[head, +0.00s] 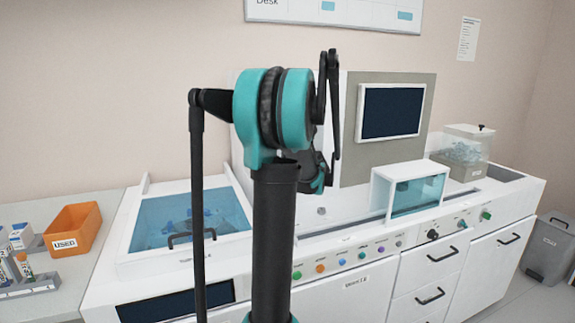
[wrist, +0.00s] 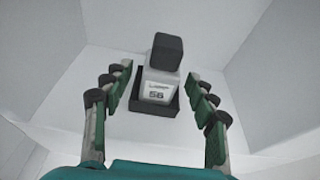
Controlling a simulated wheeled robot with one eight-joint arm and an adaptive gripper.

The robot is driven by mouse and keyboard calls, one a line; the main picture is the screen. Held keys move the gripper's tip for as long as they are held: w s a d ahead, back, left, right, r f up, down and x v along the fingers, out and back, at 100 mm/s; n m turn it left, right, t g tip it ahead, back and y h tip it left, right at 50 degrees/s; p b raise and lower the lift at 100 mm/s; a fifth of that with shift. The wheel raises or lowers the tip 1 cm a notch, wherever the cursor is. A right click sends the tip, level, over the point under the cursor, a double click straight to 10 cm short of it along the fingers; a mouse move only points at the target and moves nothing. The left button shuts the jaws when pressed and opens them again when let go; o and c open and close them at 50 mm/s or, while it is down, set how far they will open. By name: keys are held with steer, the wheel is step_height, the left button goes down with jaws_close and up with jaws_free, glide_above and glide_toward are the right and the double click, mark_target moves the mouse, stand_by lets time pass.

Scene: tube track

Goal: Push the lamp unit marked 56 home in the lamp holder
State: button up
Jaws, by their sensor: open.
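In the wrist view the lamp unit marked 56 (wrist: 158,87) is a white block with a dark top part. It stands in a dark square lamp holder (wrist: 178,105) on a white surface. How deep it sits in the holder I cannot tell. My gripper (wrist: 160,85) is open, with its dark green-padded fingers spread to the left and right of the unit and apart from it. In the head view my arm stands in front of the machine, and the lamp unit and holder do not show.
White walls enclose the holder in the wrist view. In the head view, the white machine has a blue-lidded bay (head: 190,220), a clear window box (head: 415,192) and a row of coloured knobs. An orange bin (head: 73,228) marked USED stands at the left.

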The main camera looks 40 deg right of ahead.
steer(key=v, duration=1.1)
steer(key=shift+s, duration=0.25)
steer(key=shift+a, duration=0.15)
